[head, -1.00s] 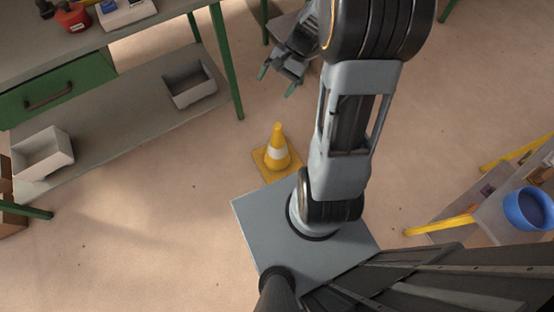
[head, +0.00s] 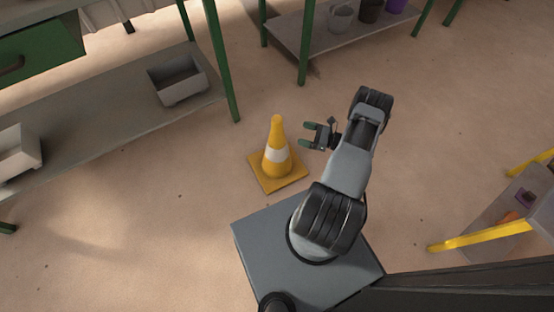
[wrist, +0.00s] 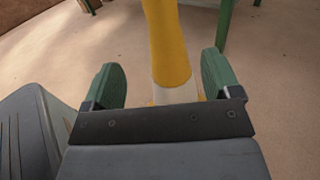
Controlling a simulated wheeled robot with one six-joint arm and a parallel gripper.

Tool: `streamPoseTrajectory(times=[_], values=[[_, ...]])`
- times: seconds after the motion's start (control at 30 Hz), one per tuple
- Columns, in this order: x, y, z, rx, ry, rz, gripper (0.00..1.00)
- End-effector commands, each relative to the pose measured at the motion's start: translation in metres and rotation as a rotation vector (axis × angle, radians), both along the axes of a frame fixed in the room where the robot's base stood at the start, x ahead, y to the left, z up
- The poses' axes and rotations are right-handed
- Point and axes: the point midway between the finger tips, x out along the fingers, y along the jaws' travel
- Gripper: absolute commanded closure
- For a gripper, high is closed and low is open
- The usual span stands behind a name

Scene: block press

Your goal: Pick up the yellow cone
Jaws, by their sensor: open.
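The yellow cone (head: 277,148) stands upright on the floor, with a white band and a square yellow base, just beyond my base platform. My gripper (head: 306,135) is open and empty, to the right of the cone, with its fingers pointing left toward it. In the wrist view the cone's yellow upper part (wrist: 168,45) shows ahead, lined up between the two green fingertips of my gripper (wrist: 163,85). The cone's lower part is mostly hidden behind the gripper body there. I cannot tell from that view how near the fingers are to it.
A green-legged bench (head: 130,125) with a grey bin (head: 176,78) on its lower shelf stands at left. Another low shelf (head: 345,42) with several pots is at the back. A yellow-framed cart (head: 480,236) is at right. The floor around the cone is clear.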

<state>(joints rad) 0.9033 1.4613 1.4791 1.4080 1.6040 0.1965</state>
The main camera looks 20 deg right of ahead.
Motion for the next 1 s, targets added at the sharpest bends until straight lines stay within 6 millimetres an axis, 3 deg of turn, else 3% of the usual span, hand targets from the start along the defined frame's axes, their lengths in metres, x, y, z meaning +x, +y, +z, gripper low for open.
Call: streamPoseTrajectory(times=[0.3, 0.63, 1.0], values=[[0.036, 0.042, -0.002, 0.002, 0.001, 0.003, 0.17], [0.052, 0.058, -0.001, 0.001, 0.001, 0.001, 0.17], [0.083, 0.088, 0.0, 0.001, 0.001, 0.002, 0.17]])
